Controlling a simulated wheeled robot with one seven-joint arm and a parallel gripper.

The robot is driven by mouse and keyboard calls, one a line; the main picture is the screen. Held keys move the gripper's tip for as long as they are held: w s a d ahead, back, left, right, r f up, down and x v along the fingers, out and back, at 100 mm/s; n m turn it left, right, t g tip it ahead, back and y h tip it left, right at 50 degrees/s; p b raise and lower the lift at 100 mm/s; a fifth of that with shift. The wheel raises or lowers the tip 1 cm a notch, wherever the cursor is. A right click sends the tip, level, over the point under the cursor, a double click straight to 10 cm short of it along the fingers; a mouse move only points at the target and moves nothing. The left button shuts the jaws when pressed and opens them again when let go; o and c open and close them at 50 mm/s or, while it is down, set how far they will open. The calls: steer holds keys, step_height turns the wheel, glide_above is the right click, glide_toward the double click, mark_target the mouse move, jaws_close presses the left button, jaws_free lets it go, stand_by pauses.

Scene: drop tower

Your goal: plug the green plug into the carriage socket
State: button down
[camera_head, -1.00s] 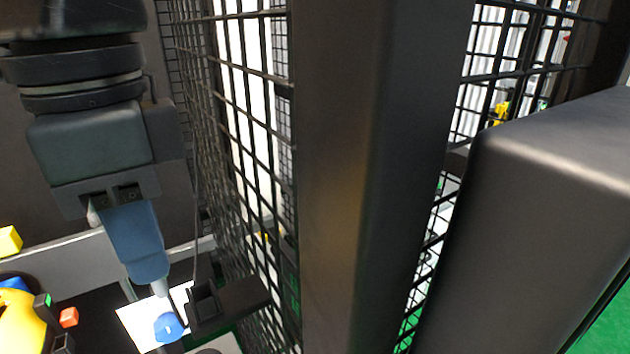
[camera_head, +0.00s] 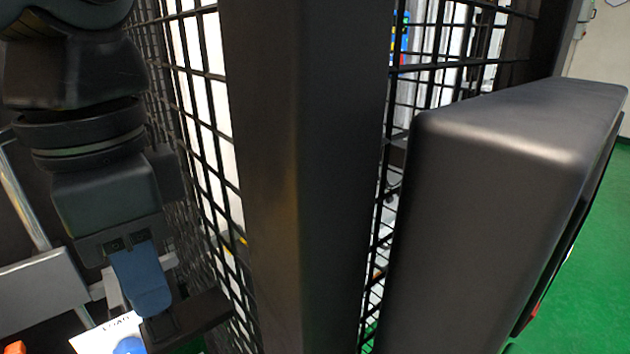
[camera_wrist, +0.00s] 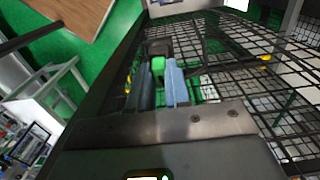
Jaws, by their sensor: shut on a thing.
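My gripper (camera_wrist: 160,84) is shut on the green plug (camera_wrist: 158,66), which shows between its two blue fingers in the wrist view. A dark block (camera_wrist: 158,47) lies just beyond the plug; I cannot tell whether it is the carriage socket or whether the plug touches it. In the head view my gripper (camera_head: 142,290) points down at the left, close to a black bracket (camera_head: 190,315) that juts from the mesh. The plug is hidden there. I cannot make out the carriage socket for certain.
Black wire mesh (camera_head: 205,130) and a thick dark post (camera_head: 305,180) stand right of my arm. A large black box (camera_head: 490,220) fills the right side. A white label sheet (camera_head: 95,338) and a blue knob (camera_head: 128,346) show below my gripper. Open green floor (camera_head: 590,210) lies far right.

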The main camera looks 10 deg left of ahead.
steer(key=c, duration=1.1)
jaws_free()
steer(key=shift+r+p, duration=0.15)
steer(key=shift+p, duration=0.3)
steer(key=shift+r+p, duration=0.15)
steer(key=shift+p, duration=0.35)
steer(key=r+b, duration=0.1)
steer(key=r, duration=0.1)
steer(key=r+b, duration=0.1)
steer(key=r, duration=0.2)
steer(key=r+b, duration=0.1)
steer(key=r, duration=0.1)
steer(key=shift+w+a+r, duration=0.2)
steer(key=shift+w, duration=0.05)
